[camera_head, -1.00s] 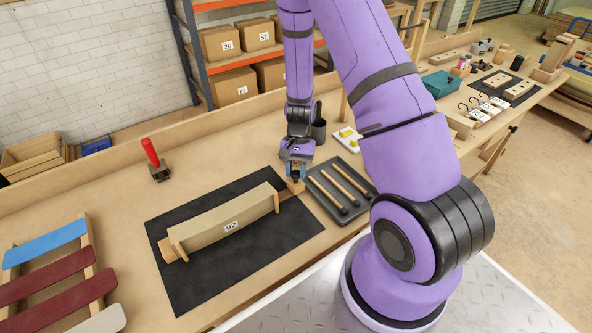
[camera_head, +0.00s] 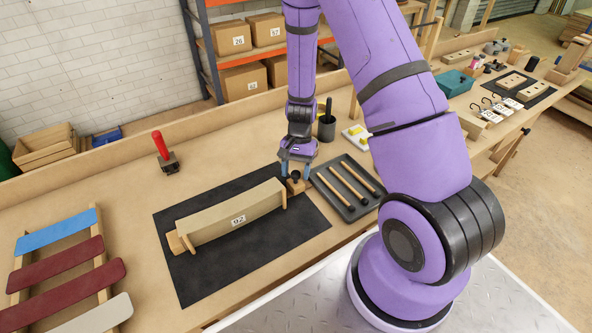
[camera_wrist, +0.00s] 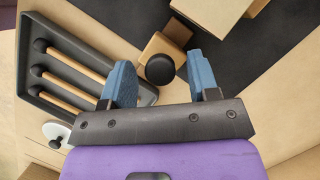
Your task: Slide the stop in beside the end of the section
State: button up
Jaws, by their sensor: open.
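The section (camera_head: 235,212) is a long beige block with a number label, lying on a black mat. A light wooden upright stands at each end of it. The stop (camera_head: 298,187) is a small wooden block with a round black knob, near the section's right end. In the wrist view the stop (camera_wrist: 153,48) sits on or against a darker wooden strip, with the section's corner (camera_wrist: 215,10) up and to its right; dark mat shows between them. My gripper (camera_head: 296,172) is open, its blue fingers on either side of the knob, also seen in the wrist view (camera_wrist: 162,74).
A grey tray (camera_head: 321,192) with dark-headed wooden mallets lies close right of the stop. A red-handled tool (camera_head: 164,152) stands at the left rear. A rack with coloured slats (camera_head: 65,267) is at the far left.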

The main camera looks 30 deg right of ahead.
jog(key=v, duration=1)
jog(key=shift+r, duration=0.4)
jog(key=shift+w+d, duration=0.1)
jog(key=shift+w, duration=0.05)
jog(key=shift+d, duration=0.25)
jog(key=c, duration=0.6)
jog(key=d+m, duration=0.1)
jog(key=w+d+m, duration=0.1)
jog(key=d, duration=0.1)
jog(key=d+r+m+t, duration=0.1)
jog(key=shift+w+d, duration=0.15)
jog(key=shift+d, duration=0.25)
grip_shut()
jog(key=shift+m, duration=0.3)
jog(key=x, duration=0.9)
jog(key=shift+w+d+f, duration=0.15)
jog(key=shift+d+f, duration=0.05)
jog(key=shift+f, duration=0.3)
jog(key=shift+s+a, duration=0.45)
jog(key=shift+a, duration=0.4)
jog(key=shift+s+a, duration=0.4)
jog(key=shift+a, duration=0.45)
